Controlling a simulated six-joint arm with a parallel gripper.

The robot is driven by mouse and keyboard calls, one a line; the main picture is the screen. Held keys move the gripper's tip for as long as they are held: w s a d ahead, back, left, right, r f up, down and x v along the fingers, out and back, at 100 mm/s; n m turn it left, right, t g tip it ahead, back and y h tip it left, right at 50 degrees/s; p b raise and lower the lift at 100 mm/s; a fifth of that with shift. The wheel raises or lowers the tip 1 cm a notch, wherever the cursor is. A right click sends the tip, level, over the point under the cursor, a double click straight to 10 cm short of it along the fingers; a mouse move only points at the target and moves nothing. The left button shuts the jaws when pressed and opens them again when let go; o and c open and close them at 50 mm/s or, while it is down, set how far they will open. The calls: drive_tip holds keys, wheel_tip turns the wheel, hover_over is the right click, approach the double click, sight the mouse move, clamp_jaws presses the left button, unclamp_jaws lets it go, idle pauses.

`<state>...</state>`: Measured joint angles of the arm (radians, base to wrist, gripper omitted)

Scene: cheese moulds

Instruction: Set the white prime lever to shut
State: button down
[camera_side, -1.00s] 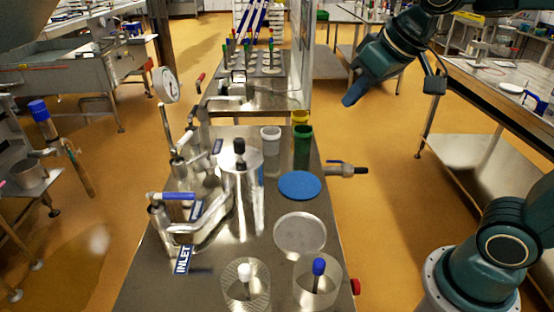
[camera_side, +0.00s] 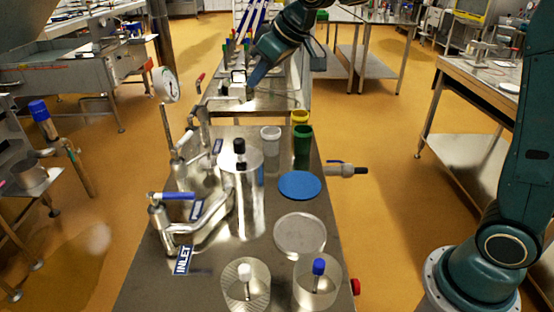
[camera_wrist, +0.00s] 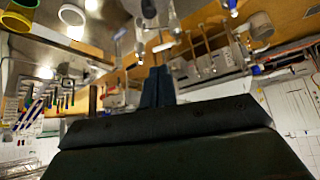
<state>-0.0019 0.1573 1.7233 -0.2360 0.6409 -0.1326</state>
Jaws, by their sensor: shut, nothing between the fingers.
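The white prime lever (camera_wrist: 163,47) looks like a short pale bar on metal pipework, just beyond my fingertips in the wrist view. In the side view its pale handle (camera_side: 224,90) seems to lie at the back pipework, just left of my gripper; its exact angle is too small to tell. My gripper (camera_side: 251,96) is shut and empty, pointing down over the rear steel table. Its two dark blue fingers (camera_wrist: 157,72) are together in the wrist view. I cannot tell whether they touch the lever.
A red-handled valve (camera_side: 200,77) and a round gauge (camera_side: 166,84) stand left of my gripper. A blue lever (camera_side: 177,196) is on the front pipework. A steel cylinder (camera_side: 242,195), green cup (camera_side: 303,147) and blue disc (camera_side: 300,185) occupy the front table. The right aisle is open.

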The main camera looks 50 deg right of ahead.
drive_tip(key=w+a+f+n+y, duration=0.1)
drive_tip(key=w+a+f, duration=0.1)
drive_tip(key=w+f, duration=0.4)
drive_tip(key=w+a+f+n+y, duration=0.1)
drive_tip(key=w+f, duration=0.5)
drive_tip(key=w, duration=0.6)
drive_tip(key=shift+w+a+f+t, duration=0.3)
drive_tip(key=shift+w+a+f, duration=0.1)
drive_tip(key=shift+a, duration=0.25)
drive_tip(key=shift+f, duration=0.1)
drive_tip(key=shift+x, duration=4.85)
